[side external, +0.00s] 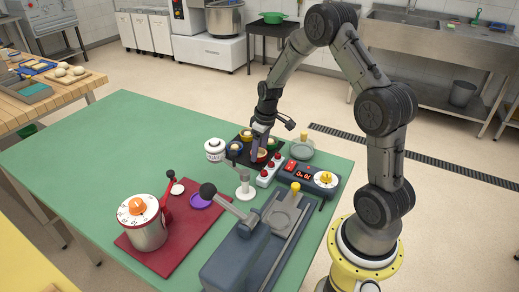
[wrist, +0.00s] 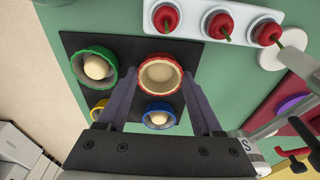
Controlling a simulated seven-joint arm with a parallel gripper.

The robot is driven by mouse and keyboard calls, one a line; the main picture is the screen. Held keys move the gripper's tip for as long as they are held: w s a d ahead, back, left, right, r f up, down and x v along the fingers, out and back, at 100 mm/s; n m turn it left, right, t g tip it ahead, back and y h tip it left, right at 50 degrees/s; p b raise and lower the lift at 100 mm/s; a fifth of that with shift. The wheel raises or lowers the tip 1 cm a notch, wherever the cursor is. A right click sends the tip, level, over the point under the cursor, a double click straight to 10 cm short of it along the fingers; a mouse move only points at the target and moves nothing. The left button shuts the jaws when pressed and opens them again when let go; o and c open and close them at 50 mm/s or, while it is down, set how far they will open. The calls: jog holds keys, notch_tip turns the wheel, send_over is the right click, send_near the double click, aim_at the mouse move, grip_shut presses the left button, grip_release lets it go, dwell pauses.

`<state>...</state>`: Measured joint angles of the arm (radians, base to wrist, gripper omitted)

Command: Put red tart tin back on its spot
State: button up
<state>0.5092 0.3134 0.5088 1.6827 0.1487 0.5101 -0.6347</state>
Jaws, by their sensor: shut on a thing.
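The red tart tin (wrist: 160,58), holding a pale shell, is between the two fingers of my gripper (wrist: 160,76) in the wrist view. My gripper is shut on it, one finger on each side. In the side view the red tin (side external: 260,156) shows low between my fingers, over the black tray (side external: 239,160). Whether it touches the tray (wrist: 127,48) is hard to tell. A green tin (wrist: 85,53) with a dough ball sits left of it on the tray. A blue tin (wrist: 158,105) with a dough ball and a partly hidden yellow tin (wrist: 97,108) sit nearer the gripper body.
A white holder with several red cherries (wrist: 216,14) stands close beside the tray. A dark control box (side external: 308,178), a white sugar jar (side external: 214,149) and a lever press (side external: 240,248) are nearby. The left part of the green table (side external: 80,150) is clear.

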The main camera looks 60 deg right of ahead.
aim_at(264, 159)
jog(key=shift+f, duration=0.2)
jog(key=o, duration=1.5)
jog(key=shift+r, duration=0.15)
notch_tip(264, 159, up, 11)
jog(key=s, duration=0.2)
jog(key=s+a+r+t, duration=0.1)
jog(key=s+a+r, duration=0.2)
jog(key=a+r, duration=0.45)
jog(key=s+a+r+t, duration=0.1)
jog(key=s+a, duration=0.3)
jog(key=s, duration=0.1)
jog(key=s+a+r+t, duration=0.1)
jog(key=s+a, duration=0.3)
jog(key=s, duration=0.2)
jog(key=s+a+r, duration=0.2)
jog(key=s+a, duration=0.2)
jog(key=s, duration=0.2)
jog(key=shift+s+a+t, duration=0.2)
jog(key=shift+s+t, duration=0.05)
jog(key=shift+t, duration=0.15)
